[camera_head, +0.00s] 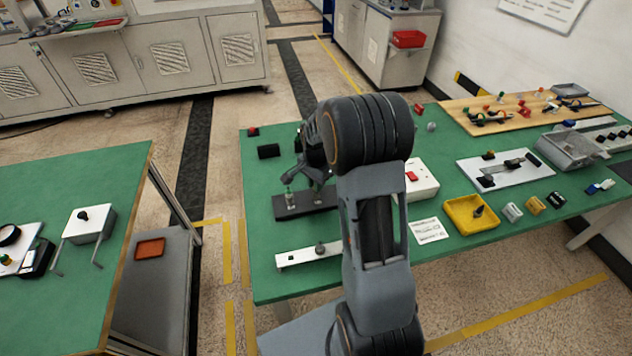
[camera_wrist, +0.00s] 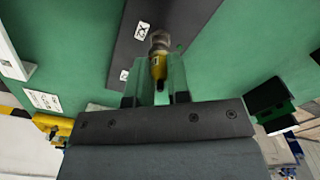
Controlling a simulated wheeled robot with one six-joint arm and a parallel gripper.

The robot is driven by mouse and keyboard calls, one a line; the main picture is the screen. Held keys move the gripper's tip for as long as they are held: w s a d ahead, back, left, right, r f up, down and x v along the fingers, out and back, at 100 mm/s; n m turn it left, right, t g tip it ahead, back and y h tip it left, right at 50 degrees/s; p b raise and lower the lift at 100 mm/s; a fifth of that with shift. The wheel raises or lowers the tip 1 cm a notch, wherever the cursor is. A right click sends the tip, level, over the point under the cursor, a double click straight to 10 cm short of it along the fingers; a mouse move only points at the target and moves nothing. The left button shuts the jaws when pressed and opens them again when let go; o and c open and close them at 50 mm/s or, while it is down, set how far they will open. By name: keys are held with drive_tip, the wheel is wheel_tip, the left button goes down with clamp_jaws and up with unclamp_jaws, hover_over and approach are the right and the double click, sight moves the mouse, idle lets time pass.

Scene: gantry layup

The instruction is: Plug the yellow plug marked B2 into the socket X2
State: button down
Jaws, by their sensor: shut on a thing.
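My gripper (camera_wrist: 158,85) is shut on the yellow plug (camera_wrist: 158,69) in the wrist view. The plug's far end meets or lines up with a round grey metal piece (camera_wrist: 160,41) over the dark socket plate (camera_wrist: 192,18). I cannot tell whether the plug is inside it. A white label (camera_wrist: 141,30) on the plate beside it seems to carry an X mark; its number is hard to read. The plug's own marking is not legible. In the head view the dark plate (camera_head: 322,203) lies on the green table, and my arm partly hides the gripper there.
A white bar (camera_head: 300,257) lies at the table's front edge. A white box with a red switch (camera_head: 424,184) and a yellow tray (camera_head: 462,227) stand right of my arm. A black block (camera_head: 268,151) lies behind the plate. Another green table (camera_head: 110,185) is at left.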

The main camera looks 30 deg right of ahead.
drive_tip(key=shift+f+b, duration=0.3)
drive_tip(key=shift+f, duration=0.2)
drive_tip(key=c, duration=1)
unclamp_jaws()
drive_tip(key=shift+r, duration=0.15)
wheel_tip(320, 180, up, 14)
drive_tip(key=shift+f, duration=0.2)
drive_tip(key=s+a+n+t, duration=0.1)
drive_tip(key=s+a+n, duration=0.4)
drive_tip(key=s, duration=0.4)
drive_tip(key=s+a+n+t, duration=0.2)
drive_tip(key=s+a+n, duration=0.3)
drive_tip(key=s+n, duration=0.3)
drive_tip(key=shift+s+r+t, duration=0.3)
drive_tip(key=shift+s+r, duration=0.05)
drive_tip(key=shift+s, duration=0.5)
